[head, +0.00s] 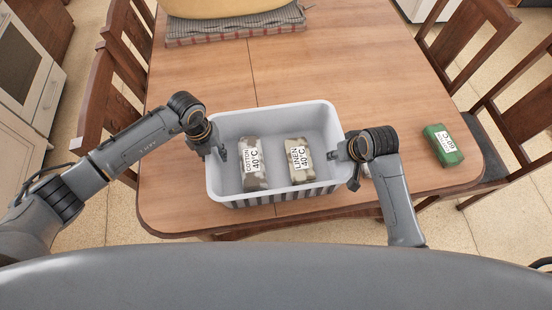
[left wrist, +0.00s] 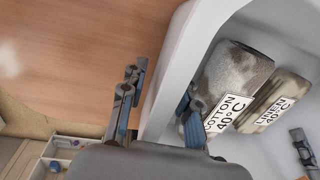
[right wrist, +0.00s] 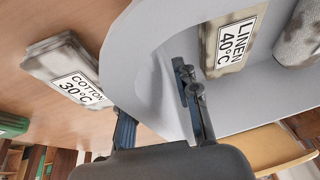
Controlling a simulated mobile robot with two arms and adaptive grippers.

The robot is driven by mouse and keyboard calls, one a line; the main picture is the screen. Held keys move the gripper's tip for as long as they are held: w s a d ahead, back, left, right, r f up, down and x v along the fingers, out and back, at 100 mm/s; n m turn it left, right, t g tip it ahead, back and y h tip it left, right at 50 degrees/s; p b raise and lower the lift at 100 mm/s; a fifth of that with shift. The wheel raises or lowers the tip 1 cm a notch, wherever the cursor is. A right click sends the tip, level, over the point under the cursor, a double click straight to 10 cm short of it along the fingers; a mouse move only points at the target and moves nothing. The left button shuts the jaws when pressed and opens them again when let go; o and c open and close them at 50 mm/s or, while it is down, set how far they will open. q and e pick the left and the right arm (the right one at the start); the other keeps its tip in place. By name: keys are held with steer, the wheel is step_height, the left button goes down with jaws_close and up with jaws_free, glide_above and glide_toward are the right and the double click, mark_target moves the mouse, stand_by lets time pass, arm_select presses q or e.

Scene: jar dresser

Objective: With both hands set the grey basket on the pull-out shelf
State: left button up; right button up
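The grey basket (head: 275,196) stands upright on the wooden table near its front edge. A COTTON 40°C pack (head: 254,164) and a LINEN 40°C pack (head: 300,160) lie inside it. My left gripper (head: 221,152) is at the basket's left wall; in the left wrist view its fingers (left wrist: 158,105) straddle the rim, with a gap outside the wall. My right gripper (head: 337,154) is at the right wall; in the right wrist view its spread fingers (right wrist: 155,108) straddle that wall. I cannot identify the pull-out shelf in any view.
A green pack (head: 443,145) lies at the table's right. A COTTON 30°C pack (right wrist: 68,75) lies outside the basket. A large yellowish bowl (head: 230,8) stands on a mat behind. Chairs (head: 120,60) flank the table (head: 370,70). A pale tray-like compartment (left wrist: 55,150) holds small items.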

arm_select(q)
jaws_close()
arm_select(e)
jaws_close()
arm_select(q)
steer(key=shift+w+r, duration=0.1)
steer(key=shift+r, duration=0.1)
arm_select(e)
steer(key=shift+r, duration=0.15)
